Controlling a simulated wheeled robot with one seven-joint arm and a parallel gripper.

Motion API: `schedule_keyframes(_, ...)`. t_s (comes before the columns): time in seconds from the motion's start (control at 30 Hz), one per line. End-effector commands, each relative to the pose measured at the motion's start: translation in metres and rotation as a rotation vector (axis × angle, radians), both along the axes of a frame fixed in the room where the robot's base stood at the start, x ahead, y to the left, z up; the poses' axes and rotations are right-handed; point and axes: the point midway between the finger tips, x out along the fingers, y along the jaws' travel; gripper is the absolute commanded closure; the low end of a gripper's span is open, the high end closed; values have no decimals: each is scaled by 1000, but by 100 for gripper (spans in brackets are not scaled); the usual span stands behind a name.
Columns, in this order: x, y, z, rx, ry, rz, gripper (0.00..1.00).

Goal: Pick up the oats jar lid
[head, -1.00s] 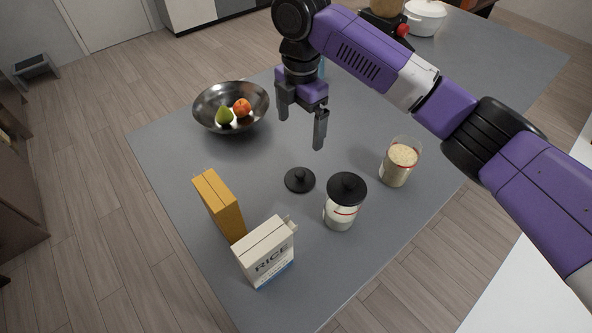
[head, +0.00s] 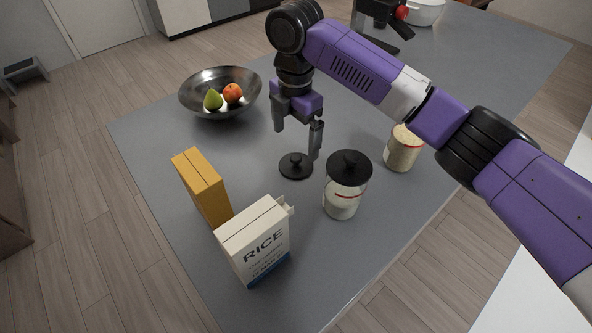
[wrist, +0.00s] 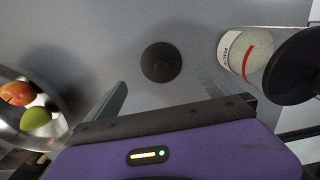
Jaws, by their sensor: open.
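A black round lid with a knob (head: 296,166) lies flat on the grey table. It also shows in the wrist view (wrist: 161,63), ahead of and between my fingers. My gripper (head: 297,137) is open and empty, pointing down above the table just behind the lid; its fingers also show in the wrist view (wrist: 163,95).
A glass jar with a black lid (head: 347,185) stands right of the loose lid. An orange box (head: 203,188) and a rice box (head: 256,242) stand in front. A metal bowl (head: 195,97) holds a pear (head: 213,100) and a red fruit (head: 233,92). Bare table lies left of the lid.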

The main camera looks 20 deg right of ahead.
Motion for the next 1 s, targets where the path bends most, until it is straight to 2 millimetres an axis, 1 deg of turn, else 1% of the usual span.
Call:
schedule_keyframes(0.33, -2, -1, -33, -1, 2, -1, 0)
schedule_keyframes(0.5, -3, -1, -59, 0, 4, -1, 0)
schedule_keyframes(0.6, -3, -1, -69, -1, 3, 0, 0)
schedule_keyframes(0.7, -3, -1, -74, 0, 1, 0, 0)
schedule_keyframes(0.9, -2, -1, -75, 0, 1, 0, 0)
schedule_keyframes(0.97, -2, -1, -75, 0, 1, 0, 10)
schedule_keyframes(1.0, -2, -1, -75, 0, 1, 0, 18)
